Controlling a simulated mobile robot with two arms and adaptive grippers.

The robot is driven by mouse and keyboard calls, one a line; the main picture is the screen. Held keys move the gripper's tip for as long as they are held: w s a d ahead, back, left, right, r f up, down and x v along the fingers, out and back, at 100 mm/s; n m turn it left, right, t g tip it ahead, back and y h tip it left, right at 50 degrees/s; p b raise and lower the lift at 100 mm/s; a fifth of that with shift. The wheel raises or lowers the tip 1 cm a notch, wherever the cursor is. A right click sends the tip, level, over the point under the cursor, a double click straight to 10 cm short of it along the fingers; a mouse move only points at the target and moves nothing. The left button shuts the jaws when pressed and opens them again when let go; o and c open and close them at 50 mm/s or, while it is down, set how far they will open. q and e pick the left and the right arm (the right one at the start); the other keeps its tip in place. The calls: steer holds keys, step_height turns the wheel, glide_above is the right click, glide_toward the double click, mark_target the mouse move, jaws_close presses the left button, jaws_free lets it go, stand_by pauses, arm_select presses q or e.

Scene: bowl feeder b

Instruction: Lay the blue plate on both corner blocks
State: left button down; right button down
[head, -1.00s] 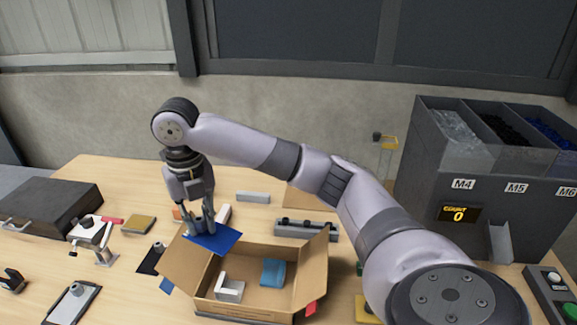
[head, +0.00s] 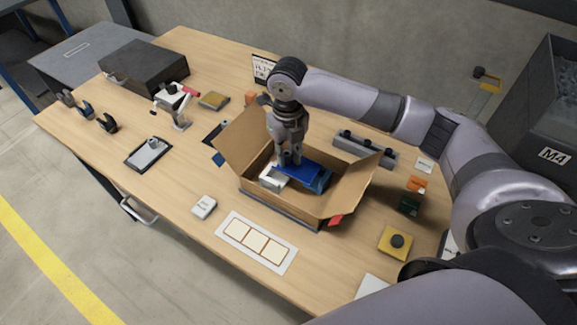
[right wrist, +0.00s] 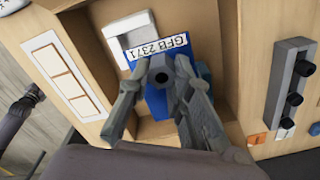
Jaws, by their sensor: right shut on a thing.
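The blue plate (head: 291,169) is inside the open cardboard box (head: 262,206). My right gripper (head: 289,163) reaches down into the box and is shut on the plate; its fingers (right wrist: 160,85) also show in the right wrist view. The white corner block (head: 272,178) stands at the plate's left side, and shows in the right wrist view (right wrist: 128,36). The blue corner block (head: 322,183) is at the plate's right end, partly covered by it. I cannot tell whether the plate touches either block. At the wrist view's left edge is a dark part (right wrist: 28,100), apparently my left gripper, its jaws unclear.
The box flaps stand open around my right arm. A card with three squares (head: 256,243) and a small white box (head: 204,207) lie in front. A grey rail with black knobs (head: 364,150) is behind. A yellow block with a black knob (head: 396,243) stands right.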

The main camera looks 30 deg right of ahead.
mark_target(287, 154)
step_height(287, 154, down, 2)
steer(key=shift+f, duration=0.1)
step_height(287, 154, down, 4)
steer(key=shift+r, duration=0.15)
arm_select(q)
steer(key=shift+s+d+r, duration=0.25)
steer(key=shift+s+d, duration=0.05)
steer(key=shift+d, duration=0.1)
arm_select(e)
steer(key=c, duration=1.4)
jaws_free()
steer(key=shift+c, duration=0.2)
arm_select(q)
steer(key=shift+a, duration=0.2)
arm_select(e)
step_height(287, 154, up, 11)
steer(key=shift+f+b, duration=0.1)
steer(key=shift+b, duration=0.55)
arm_select(q)
steer(key=shift+f, duration=0.9)
arm_select(e)
steer(key=shift+r, duration=0.65)
